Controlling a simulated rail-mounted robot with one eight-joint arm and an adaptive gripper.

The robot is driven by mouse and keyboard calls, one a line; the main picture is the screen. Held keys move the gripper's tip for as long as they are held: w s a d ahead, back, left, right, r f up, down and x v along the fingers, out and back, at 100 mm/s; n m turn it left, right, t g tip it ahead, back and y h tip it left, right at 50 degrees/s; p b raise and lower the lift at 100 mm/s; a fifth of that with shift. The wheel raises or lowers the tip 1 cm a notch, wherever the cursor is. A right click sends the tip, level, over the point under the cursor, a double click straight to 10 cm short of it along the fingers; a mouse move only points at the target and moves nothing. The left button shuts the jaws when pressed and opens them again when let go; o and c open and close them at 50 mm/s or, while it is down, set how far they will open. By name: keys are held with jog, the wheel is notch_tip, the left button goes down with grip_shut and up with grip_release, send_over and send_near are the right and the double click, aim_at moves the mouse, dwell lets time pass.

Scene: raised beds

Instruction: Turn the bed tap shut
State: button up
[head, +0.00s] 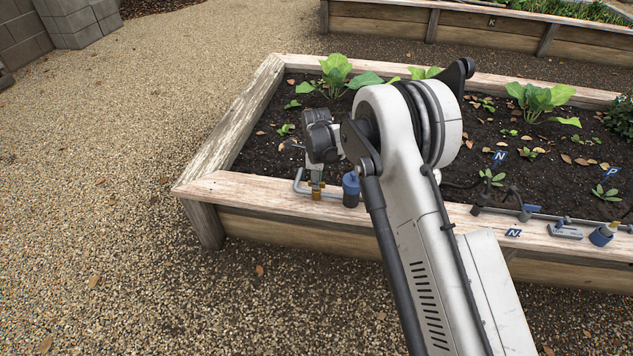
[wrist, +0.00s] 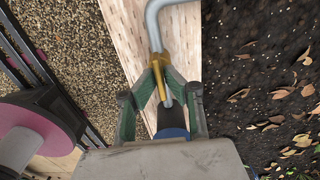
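The bed tap (head: 316,191) is a brass fitting on a bent grey pipe (head: 299,184) at the left end of the near bed's front board. In the wrist view the brass tap (wrist: 158,80) lies below the pipe (wrist: 152,25). My gripper (wrist: 160,72) has its two greenish fingers drawn together, one on each side of the brass handle, and they appear to touch it. In the head view my gripper (head: 314,172) is small above the tap, and its fingertips are hard to make out. The handle's exact angle is unclear.
A blue cylinder (head: 351,189) stands just right of the tap; a blue part (wrist: 172,133) shows in the wrist view. Blue tags and fittings (head: 565,231) lie further right along the board (head: 235,187). Plants (head: 337,77) grow in the soil. Gravel (head: 120,230) is open on the left.

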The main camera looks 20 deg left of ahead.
jog(key=o, duration=0.3)
jog(key=shift+o, duration=0.2)
jog(key=shift+r, duration=0.15)
notch_tip(320, 180, up, 12)
dwell(0.5)
